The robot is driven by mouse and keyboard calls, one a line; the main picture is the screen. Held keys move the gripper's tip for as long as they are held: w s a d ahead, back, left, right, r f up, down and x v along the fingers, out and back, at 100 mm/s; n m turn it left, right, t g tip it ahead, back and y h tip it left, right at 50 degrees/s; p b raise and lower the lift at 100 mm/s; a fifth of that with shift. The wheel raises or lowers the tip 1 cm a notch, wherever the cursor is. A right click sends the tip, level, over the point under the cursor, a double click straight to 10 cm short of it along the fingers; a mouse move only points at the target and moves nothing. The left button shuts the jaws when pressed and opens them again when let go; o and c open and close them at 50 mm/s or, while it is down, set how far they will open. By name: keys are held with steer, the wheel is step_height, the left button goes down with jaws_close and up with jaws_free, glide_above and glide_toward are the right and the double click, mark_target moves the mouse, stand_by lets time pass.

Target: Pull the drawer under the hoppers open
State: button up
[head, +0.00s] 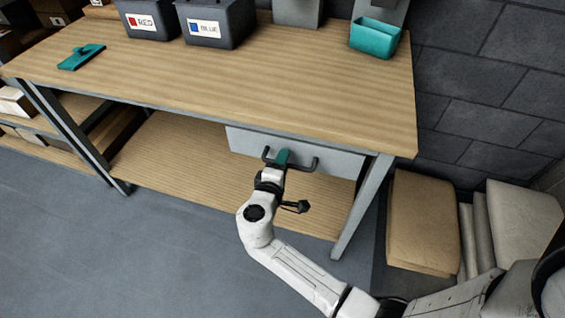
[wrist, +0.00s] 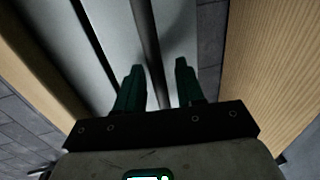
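The drawer (head: 340,163) is a pale grey front under the right half of the wooden workbench, and it looks closed. Its dark bar handle (head: 302,165) runs across the front. My gripper (head: 281,156) is at the handle, its teal fingers covering part of the bar. In the wrist view the gripper (wrist: 159,72) has its two fingers apart. The dark handle bar (wrist: 147,40) passes between them, closer to the left finger; I cannot tell whether it touches. The grey hoppers (head: 297,12) stand at the back of the bench, partly cut off.
The bench leg (head: 362,205) and cardboard packages (head: 423,222) stand right of my arm. The floor at left (head: 80,240) is clear.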

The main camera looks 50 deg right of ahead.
steer(key=shift+c, duration=0.2)
jaws_close()
stand_by(0.4)
